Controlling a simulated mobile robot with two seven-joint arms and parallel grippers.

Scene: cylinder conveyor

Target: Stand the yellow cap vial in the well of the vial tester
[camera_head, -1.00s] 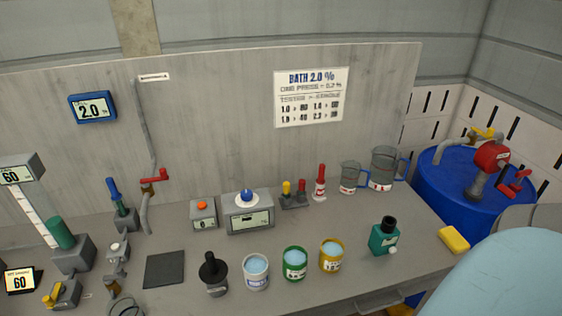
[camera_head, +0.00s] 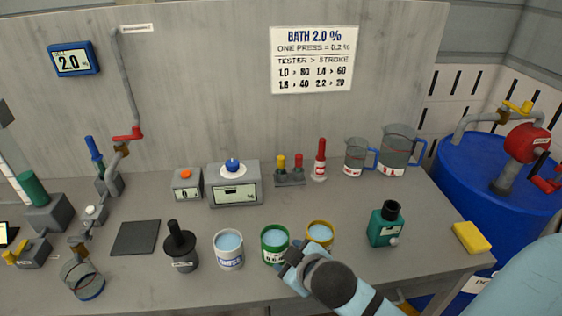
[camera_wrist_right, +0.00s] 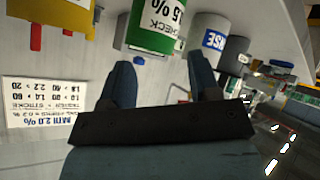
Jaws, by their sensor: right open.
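The yellow cap vial (camera_head: 281,163) stands in a small dark rack beside a red cap vial (camera_head: 298,162), at the back of the bench in the head view. Left of it is a grey box with a display (camera_head: 236,192) and a blue ball in a white ring on top. It looks like the vial tester, but I cannot make out an empty well. My right gripper (camera_head: 290,260) is over the front of the bench by the green can, well short of the vial. In the right wrist view it (camera_wrist_right: 163,80) is open and empty. My left gripper is out of view.
Blue-filled white (camera_head: 229,255), green (camera_head: 273,250) and yellow (camera_head: 320,236) cans stand along the front, near my right gripper. A dark plunger pot (camera_head: 181,250) and green bottle (camera_head: 386,224) flank them. Clear bench lies between the cans and the rack.

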